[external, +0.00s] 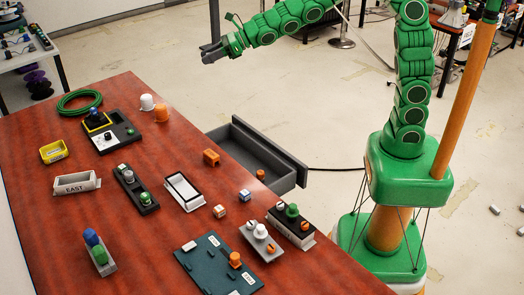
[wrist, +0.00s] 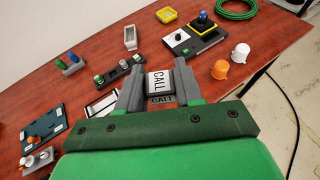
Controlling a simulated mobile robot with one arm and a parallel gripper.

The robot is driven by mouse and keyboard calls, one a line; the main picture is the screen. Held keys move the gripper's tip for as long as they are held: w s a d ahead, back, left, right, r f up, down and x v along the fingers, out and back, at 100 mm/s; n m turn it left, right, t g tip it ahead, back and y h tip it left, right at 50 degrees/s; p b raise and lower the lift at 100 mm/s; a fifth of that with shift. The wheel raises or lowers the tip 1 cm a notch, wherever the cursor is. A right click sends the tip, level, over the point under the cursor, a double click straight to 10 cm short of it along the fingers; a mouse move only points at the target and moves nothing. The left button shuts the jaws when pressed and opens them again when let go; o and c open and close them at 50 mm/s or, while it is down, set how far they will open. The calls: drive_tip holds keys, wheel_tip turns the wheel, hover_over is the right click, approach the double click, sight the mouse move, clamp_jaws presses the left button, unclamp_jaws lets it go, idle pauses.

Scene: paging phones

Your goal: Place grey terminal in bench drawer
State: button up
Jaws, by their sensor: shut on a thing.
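In the external view my gripper (external: 210,52) is raised beyond the table's far edge, clear of the tabletop. The held block is hard to make out there. The dark grey bench drawer (external: 290,140) stands pulled open at the table's right side, below and to the right of my gripper. A small orange thing (external: 260,174) lies in it. The drawer does not show in the wrist view.
The red-brown table (external: 150,235) carries several control panels, including a joystick panel (external: 112,138), a white EAST tray (external: 75,184), a yellow tray (external: 53,151) and a dark teal board (external: 218,268). An orange block (external: 211,157) sits close to the drawer. Open floor lies behind the drawer.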

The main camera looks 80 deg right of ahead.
wheel_tip(320, 180, up, 19)
drive_tip(key=shift+w+d+f+m+h, duration=1.1)
drive_tip(key=shift+w+f+m+h, duration=0.85)
drive_tip(key=shift+w, duration=0.6)
drive_tip(key=w+a+r+m+h, duration=0.2)
drive_tip(key=a+r+m+h, duration=0.15)
drive_tip(key=a+h, duration=0.25)
drive_tip(key=s+a+m+g+h, duration=0.1)
drive_tip(key=s+a+m, duration=0.15)
drive_tip(key=a, duration=0.85)
drive_tip(key=s+a+m+g+h, duration=0.1)
drive_tip(key=s+a, duration=0.3)
drive_tip(key=a, duration=0.6)
drive_tip(key=s+a+m+g+h, duration=0.15)
drive_tip(key=s+a, duration=0.25)
drive_tip(key=a, duration=0.7)
wheel_tip(320, 180, down, 37)
drive_tip(key=shift+w+a+f, duration=0.95)
drive_tip(key=shift+w+f, duration=0.65)
drive_tip(key=shift+w, duration=0.5)
drive_tip(key=shift+w+a+f, duration=1)
drive_tip(key=shift+w+f, duration=0.65)
drive_tip(key=shift+w, duration=0.4)
drive_tip(key=shift+w+a+f, duration=0.95)
drive_tip(key=shift+w+f, duration=0.65)
drive_tip(key=shift+w, duration=0.5)
